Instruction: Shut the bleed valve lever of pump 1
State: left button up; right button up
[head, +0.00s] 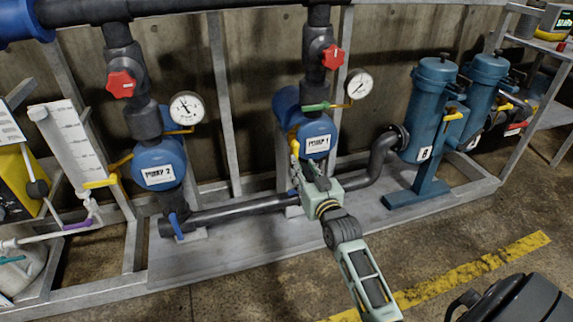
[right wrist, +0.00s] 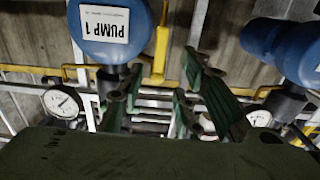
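Pump 1 (head: 316,138) is a blue pump with a white label, at the middle of the head view. In the right wrist view its label (right wrist: 104,24) appears upside down. A yellow lever (right wrist: 160,45) stands beside the blue body, joined to a thin yellow pipe; in the head view the yellow part (head: 293,141) shows at the pump's left side, partly hidden by my gripper. My right gripper (head: 303,166) is just below and in front of it. In the wrist view its green fingers (right wrist: 160,92) are apart, with the yellow lever seen between and beyond them. Contact cannot be told. My left gripper is out of view.
Above pump 1 are a green lever (head: 316,107), a gauge (head: 359,84) and a red valve knob (head: 333,57). Pump 2 (head: 158,165) stands left, blue filter canisters (head: 428,112) right. A dark pipe (head: 240,212) runs low between. Open floor lies in front.

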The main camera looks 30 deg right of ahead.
aim_at(296, 153)
jog(key=x, duration=0.2)
jog(key=shift+w+d+r+b, duration=0.15)
jog(key=shift+w+r+b, duration=0.1)
jog(key=shift+w+b, duration=0.05)
jog(key=b+x, duration=0.1)
jog(key=x, duration=0.2)
jog(key=shift+w+d, duration=0.1)
jog(key=shift+w, duration=0.25)
jog(key=shift+x, duration=0.8)
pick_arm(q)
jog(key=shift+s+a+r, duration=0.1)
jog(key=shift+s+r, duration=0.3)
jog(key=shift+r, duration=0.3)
pick_arm(e)
jog(key=shift+c, duration=0.3)
grip_shut()
